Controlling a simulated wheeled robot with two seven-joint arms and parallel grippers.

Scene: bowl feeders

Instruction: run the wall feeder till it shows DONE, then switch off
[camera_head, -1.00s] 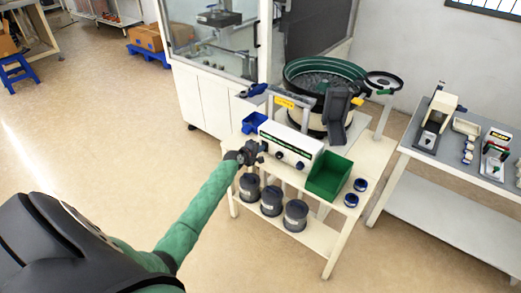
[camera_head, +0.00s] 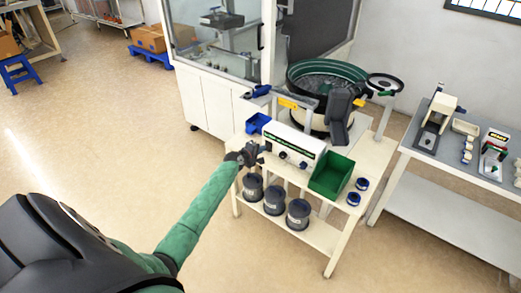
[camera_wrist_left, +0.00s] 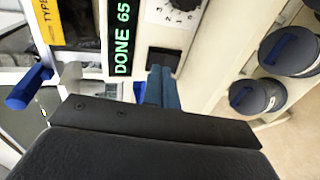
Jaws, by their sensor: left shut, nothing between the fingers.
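The bowl feeder (camera_head: 325,80), with a green-rimmed bowl, stands at the back of a cream bench. Its white control box (camera_head: 306,146) is in front. In the left wrist view the box's display (camera_wrist_left: 122,38) reads DONE 65 in green. Beside the display are a numbered dial (camera_wrist_left: 176,12), partly cut off, and a black switch (camera_wrist_left: 164,58). My left gripper (camera_head: 266,147) is at the left end of the box's front. Its shut, empty blue fingers (camera_wrist_left: 160,76) are at the switch and cover part of it; I cannot tell whether they touch. My right gripper is out of view.
A green bin (camera_head: 331,177) and two blue-ringed cups (camera_head: 361,184) sit right of the box. A blue tray (camera_head: 256,123) is at its left. Grey jars (camera_head: 274,202) stand on the lower shelf. A second bench (camera_head: 440,210) is at the right; floor is clear in front.

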